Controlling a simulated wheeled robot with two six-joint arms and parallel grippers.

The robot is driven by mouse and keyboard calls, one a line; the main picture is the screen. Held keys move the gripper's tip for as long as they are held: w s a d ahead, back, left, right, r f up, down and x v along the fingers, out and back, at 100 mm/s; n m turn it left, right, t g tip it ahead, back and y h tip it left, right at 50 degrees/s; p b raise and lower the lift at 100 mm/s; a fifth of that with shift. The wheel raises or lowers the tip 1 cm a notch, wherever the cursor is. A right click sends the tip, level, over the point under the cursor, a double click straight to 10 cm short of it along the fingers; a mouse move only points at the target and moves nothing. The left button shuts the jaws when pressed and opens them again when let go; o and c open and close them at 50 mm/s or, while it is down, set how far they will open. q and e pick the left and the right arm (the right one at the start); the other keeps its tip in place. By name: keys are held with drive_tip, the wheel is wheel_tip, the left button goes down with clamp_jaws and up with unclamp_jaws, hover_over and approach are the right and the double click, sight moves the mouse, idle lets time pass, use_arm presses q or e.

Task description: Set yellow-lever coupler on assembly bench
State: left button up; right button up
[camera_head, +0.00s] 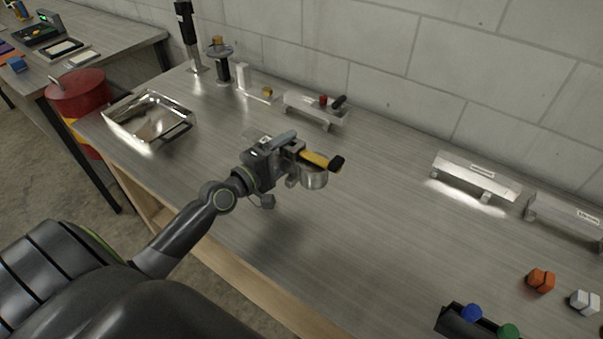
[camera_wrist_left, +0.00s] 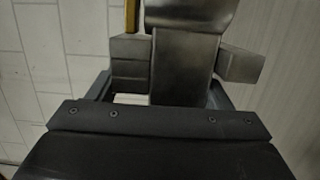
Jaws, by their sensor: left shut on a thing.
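The coupler (camera_head: 315,178) is a silver metal cup-like body with a yellow lever (camera_head: 318,159) that ends in a black tip. My left gripper (camera_head: 290,160) is shut on it, above the middle of the metal-topped assembly bench (camera_head: 370,215). I cannot tell whether the coupler touches the bench top. In the left wrist view the coupler's grey metal body (camera_wrist_left: 185,50) sits between the fingers, with a strip of the yellow lever at the top. My right gripper is not in view.
A metal tray (camera_head: 188,112) stands at the left end. A rack with red and black pieces (camera_head: 318,107) and labelled metal holders (camera_head: 475,180) line the wall. Orange (camera_head: 540,280) and white blocks lie at the right front, near a black holder with blue and green knobs (camera_head: 471,313). The middle is clear.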

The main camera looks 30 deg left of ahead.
use_arm(q)
wheel_tip(320, 180, down, 9)
drive_tip(key=b, duration=0.6)
drive_tip(key=shift+d, duration=0.1)
drive_tip(key=shift+f+b, duration=0.2)
drive_tip(key=shift+b, duration=0.2)
drive_tip(key=shift+f, duration=0.1)
drive_tip(key=o, duration=1.5)
drive_tip(key=shift+f, duration=0.1)
drive_tip(key=shift+o, duration=0.2)
